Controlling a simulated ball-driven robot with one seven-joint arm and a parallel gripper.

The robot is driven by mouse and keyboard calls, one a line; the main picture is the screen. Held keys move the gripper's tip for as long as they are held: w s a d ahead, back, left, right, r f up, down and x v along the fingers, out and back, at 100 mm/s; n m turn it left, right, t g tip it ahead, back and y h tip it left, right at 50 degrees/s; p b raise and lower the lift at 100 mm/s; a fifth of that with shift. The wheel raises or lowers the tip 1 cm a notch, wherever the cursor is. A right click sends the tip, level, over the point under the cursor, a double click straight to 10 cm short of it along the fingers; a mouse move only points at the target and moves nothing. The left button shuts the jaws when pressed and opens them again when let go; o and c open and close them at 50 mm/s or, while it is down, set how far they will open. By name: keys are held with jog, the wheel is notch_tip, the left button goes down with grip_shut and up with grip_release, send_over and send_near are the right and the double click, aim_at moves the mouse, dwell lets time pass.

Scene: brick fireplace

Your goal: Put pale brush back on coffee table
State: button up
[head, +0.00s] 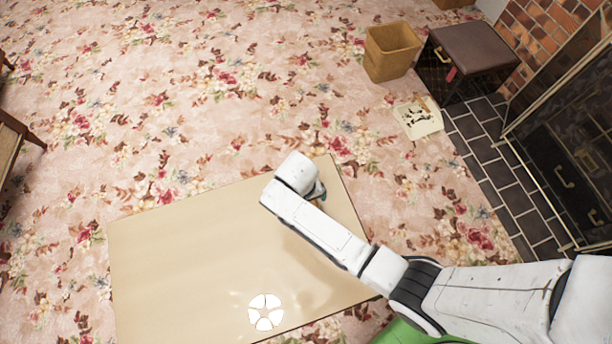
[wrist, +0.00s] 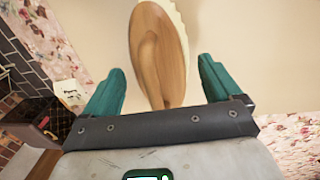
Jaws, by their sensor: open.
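The pale brush (wrist: 158,45) shows in the wrist view as an oval light-wood back with a cream bristle edge along its top and right side. The coffee table (head: 170,250) is a smooth beige top in the head view, and its surface (wrist: 100,25) lies behind the brush in the wrist view. My gripper (wrist: 161,68) has its teal fingers spread, with the brush between them and a gap on each side. In the head view my gripper (head: 319,192) is over the table's far right part, mostly hidden by my arm, which also hides the brush.
A tan bin (head: 390,52) and a dark stool (head: 468,50) stand at the upper right. A pale patterned item (head: 418,118) lies on the floor near the dark tiled hearth (head: 500,170). A white segmented disc (head: 266,312) shows over the table's near part. The table's left half is clear.

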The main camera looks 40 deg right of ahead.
jog(key=shift+r, duration=0.1)
notch_tip(320, 180, up, 12)
jog(key=a+p, duration=0.1)
jog(key=p, duration=0.2)
jog(key=s+d+r+n, duration=0.1)
jog(key=s+d+r, duration=0.1)
jog(key=s, duration=0.3)
jog(key=s+d+r+n+t, duration=0.1)
jog(key=s+d+r, duration=0.1)
jog(key=s+d, duration=0.2)
jog(key=s+d+r+n+y, duration=0.1)
jog(key=s+d+r, duration=0.1)
jog(key=s, duration=0.5)
jog(key=shift+d+r, duration=0.4)
jog(key=shift+d, duration=0.25)
